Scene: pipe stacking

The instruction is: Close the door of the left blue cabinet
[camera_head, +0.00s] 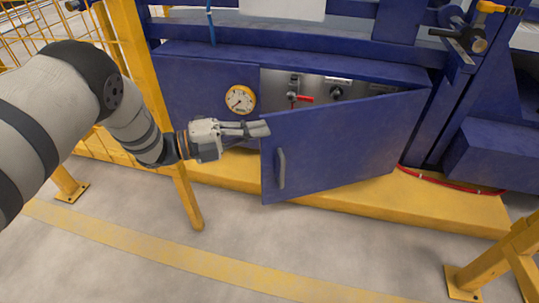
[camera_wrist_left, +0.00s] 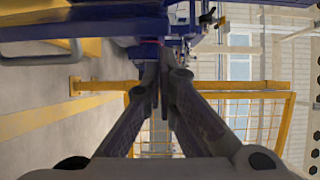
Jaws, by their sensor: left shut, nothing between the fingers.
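The blue cabinet door (camera_head: 345,145) is partly open, hinged at its right side and swung out towards me at its left edge. It has a grey vertical handle (camera_head: 281,168) near that free edge. Behind it, the cabinet opening shows a grey panel (camera_head: 310,87) with a red-handled valve. My left gripper (camera_head: 268,129) is shut and empty, its fingertips at the top of the door's free edge; whether they touch it I cannot tell. In the left wrist view the closed fingers (camera_wrist_left: 154,80) point forward, and the handle (camera_wrist_left: 70,48) shows at the upper left. My right gripper is not in view.
A round yellow-rimmed gauge (camera_head: 240,99) sits on the blue panel left of the opening. A yellow post (camera_head: 150,75) stands close by my left arm. A yellow base (camera_head: 385,198) runs under the cabinet, and a yellow stand (camera_head: 495,265) is at the lower right. The grey floor in front is clear.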

